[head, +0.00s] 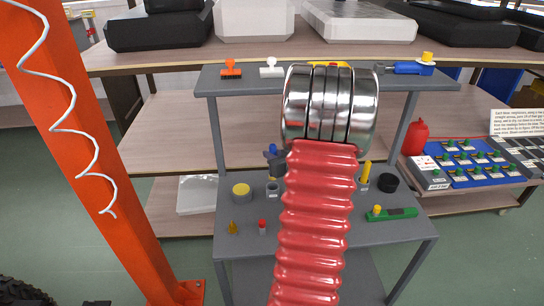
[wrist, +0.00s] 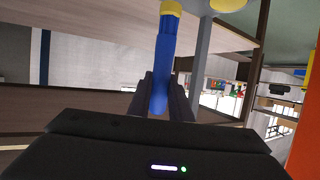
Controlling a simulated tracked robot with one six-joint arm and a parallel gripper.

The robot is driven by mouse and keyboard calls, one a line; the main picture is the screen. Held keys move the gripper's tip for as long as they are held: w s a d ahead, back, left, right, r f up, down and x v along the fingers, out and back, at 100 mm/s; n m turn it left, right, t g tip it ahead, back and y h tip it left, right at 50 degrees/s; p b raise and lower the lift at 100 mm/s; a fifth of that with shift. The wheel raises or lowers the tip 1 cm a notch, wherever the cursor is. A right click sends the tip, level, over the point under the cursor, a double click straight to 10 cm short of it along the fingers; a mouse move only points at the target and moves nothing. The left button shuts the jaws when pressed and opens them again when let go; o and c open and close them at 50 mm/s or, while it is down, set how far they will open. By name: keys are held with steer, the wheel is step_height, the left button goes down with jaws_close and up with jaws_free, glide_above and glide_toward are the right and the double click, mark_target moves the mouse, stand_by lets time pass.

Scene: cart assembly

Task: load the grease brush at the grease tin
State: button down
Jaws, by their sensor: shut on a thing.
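My gripper (wrist: 162,98) is shut on a blue handle with a yellow end, which I take as the grease brush (wrist: 163,60). The yellow end points away from the gripper, at the top of the wrist view; no bristles can be made out. In the head view my arm hides most of the gripper; a dark shape with blue on it shows just left of the arm. A short round grey tin with a yellow top, likely the grease tin (head: 241,193), stands on the cart's middle shelf, left of that shape. A yellow round thing shows at the wrist view's top edge.
The grey cart (head: 245,250) also bears a small grey cup (head: 272,189), a black ring (head: 388,183) and a green tool (head: 392,214). A blue tool (head: 408,68) lies on its top shelf. An orange post (head: 105,150) stands at left.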

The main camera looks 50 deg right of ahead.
steer(key=w+a+r, duration=0.1)
steer(key=w+a, duration=0.6)
steer(key=w, duration=0.2)
steer(key=shift+w, duration=0.35)
steer(key=shift+a, duration=0.1)
stand_by(0.3)
steer(key=shift+f, duration=3)
steer(key=shift+f, duration=0.5)
steer(key=shift+r, duration=0.1)
step_height(320, 180, up, 7)
stand_by(0.8)
